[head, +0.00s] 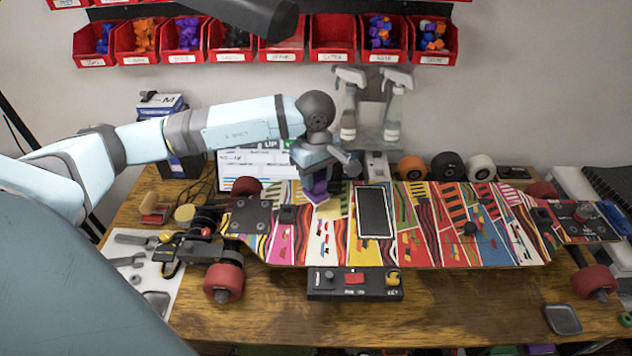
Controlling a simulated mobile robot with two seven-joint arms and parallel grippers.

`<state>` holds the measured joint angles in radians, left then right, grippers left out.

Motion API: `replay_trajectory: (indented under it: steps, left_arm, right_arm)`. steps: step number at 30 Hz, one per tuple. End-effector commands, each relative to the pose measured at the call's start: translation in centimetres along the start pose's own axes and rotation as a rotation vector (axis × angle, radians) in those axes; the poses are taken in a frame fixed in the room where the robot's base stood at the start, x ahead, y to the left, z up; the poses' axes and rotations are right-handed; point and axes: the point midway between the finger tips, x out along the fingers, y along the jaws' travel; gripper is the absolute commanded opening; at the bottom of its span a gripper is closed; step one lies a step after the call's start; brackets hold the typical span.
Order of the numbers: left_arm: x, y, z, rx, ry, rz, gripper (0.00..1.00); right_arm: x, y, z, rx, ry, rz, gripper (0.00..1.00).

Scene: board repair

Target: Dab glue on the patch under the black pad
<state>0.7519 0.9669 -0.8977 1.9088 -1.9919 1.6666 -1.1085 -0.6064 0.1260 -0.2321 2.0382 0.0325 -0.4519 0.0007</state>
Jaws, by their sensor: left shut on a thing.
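A skateboard (480,245) with a bright striped deck lies across the table. The black pad (374,212), a dark rectangle with a pale border, lies on the middle of the deck. A pale yellow piece (330,208) shows on the deck just left of the pad; I cannot tell whether it is a patch. My left gripper (318,190) is above the deck, left of the pad, pointing down. It is shut on a small purple thing (318,187), right above the yellow piece. I cannot tell whether they touch. I see no patch under the pad. My right gripper is not in view.
A black control box (354,285) stands in front of the deck. Two spray bottles (392,112) and several wheels (447,167) are behind it. Tools lie on a white mat (130,250) at left. A grey tray (563,319) sits front right. Red bins (332,38) line the wall.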

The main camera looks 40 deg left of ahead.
Motion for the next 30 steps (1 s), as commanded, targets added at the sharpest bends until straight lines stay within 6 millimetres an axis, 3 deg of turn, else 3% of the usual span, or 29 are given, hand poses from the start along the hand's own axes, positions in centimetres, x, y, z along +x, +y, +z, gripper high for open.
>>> replay_trajectory:
  steps: [13,30]
  left_arm:
    - [-4.2,0.0,-0.9,-0.016,0.001,0.002,0.18]
    - [-4.5,0.0,-1.0,-0.018,0.001,0.000,0.18]
  right_arm:
    - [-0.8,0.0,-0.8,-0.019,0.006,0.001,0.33]
    - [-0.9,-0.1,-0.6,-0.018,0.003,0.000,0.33]
